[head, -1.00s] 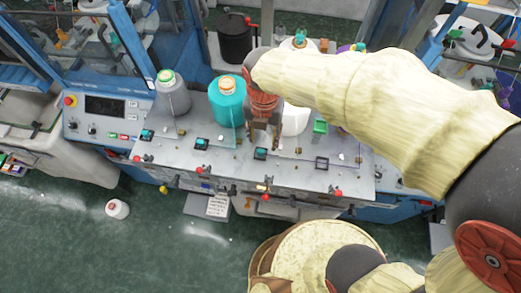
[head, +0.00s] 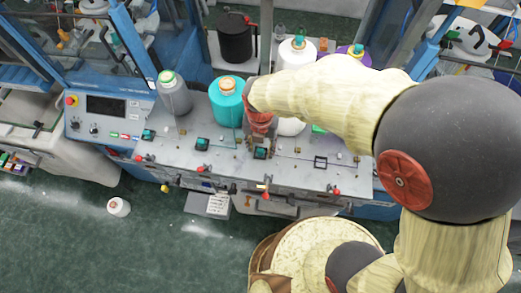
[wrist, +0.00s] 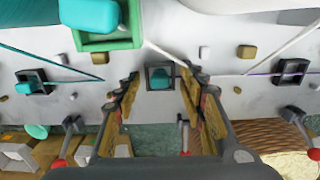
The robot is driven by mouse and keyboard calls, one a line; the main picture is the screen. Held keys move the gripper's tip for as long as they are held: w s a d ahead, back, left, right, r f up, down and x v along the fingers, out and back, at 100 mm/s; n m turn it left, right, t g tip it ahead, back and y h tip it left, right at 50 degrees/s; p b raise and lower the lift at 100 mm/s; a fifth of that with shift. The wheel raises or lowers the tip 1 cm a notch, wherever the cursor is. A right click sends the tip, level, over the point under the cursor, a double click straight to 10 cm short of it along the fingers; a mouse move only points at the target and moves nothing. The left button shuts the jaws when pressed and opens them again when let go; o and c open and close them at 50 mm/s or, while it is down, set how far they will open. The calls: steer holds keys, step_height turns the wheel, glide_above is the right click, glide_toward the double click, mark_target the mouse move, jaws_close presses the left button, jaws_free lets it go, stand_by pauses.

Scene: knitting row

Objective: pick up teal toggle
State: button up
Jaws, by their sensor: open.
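A small teal toggle (wrist: 160,77) in a dark square frame shows in the wrist view, centred between the fingertips of my gripper (wrist: 160,92). My gripper is open, its two fingers apart on either side of the toggle in the picture. I cannot tell how much height is left between fingertips and toggle. In the head view my gripper (head: 259,134) is above the machine's front panel, close to a teal toggle (head: 260,153). Its fingers are mostly hidden there. Other teal toggles sit to the left (head: 202,144), (head: 147,134).
A teal yarn cone (head: 227,105) and a grey cone (head: 174,95) stand behind the toggles on the left. A green-framed teal part (wrist: 100,25) is at upper left in the wrist view. Red-tipped levers (head: 266,195) line the panel's front edge. Thin yarn strands cross the panel.

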mark_target(261, 149)
steer(key=shift+c, duration=0.8)
steer(key=c, duration=0.6)
steer(key=shift+r, duration=0.45)
step_height(261, 149, up, 2)
steer(key=shift+r, duration=0.1)
steer(key=s+d+r+b, duration=0.1)
steer(key=s+r, duration=0.2)
steer(key=s, duration=0.1)
steer(key=s+d+r+b, duration=0.1)
steer(key=s+r, duration=0.2)
steer(key=s, duration=0.2)
steer(key=s+d+r+b, duration=0.1)
steer(key=s+d+r, duration=0.1)
steer(key=s+r, duration=0.2)
steer(key=shift+s+d, duration=0.1)
steer(key=shift+s, duration=0.15)
steer(key=shift+w+f, duration=0.1)
